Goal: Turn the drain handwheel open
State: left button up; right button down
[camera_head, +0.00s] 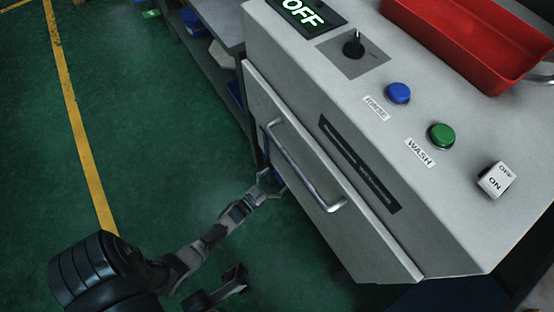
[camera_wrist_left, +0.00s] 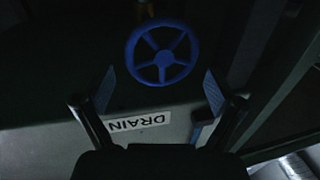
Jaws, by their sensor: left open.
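The blue drain handwheel (camera_wrist_left: 162,57), a spoked ring, faces me in the left wrist view, at the top centre. My left gripper (camera_wrist_left: 160,92) is open, its two fingers apart on either side below the wheel in the picture, with nothing between them. A white DRAIN label (camera_wrist_left: 140,122) appears upside down below the wheel. In the head view my left gripper (camera_head: 269,184) is low beside the cabinet front, near its lower left edge. A little blue shows there, mostly hidden; I cannot tell whether it is the wheel. My right gripper is not clearly seen.
The grey cabinet (camera_head: 300,90) has a bar handle (camera_head: 305,170) sticking out above my left gripper. On top are a red tray (camera_head: 460,40), a blue button (camera_head: 398,93), a green button (camera_head: 441,136) and an ON/OFF switch (camera_head: 496,180). Green floor (camera_head: 150,130) is open to the left.

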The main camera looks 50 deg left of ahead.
pick_arm(q)
jog(key=shift+a, duration=0.2)
jog(key=c, duration=1.2)
jog(key=shift+r, duration=0.1)
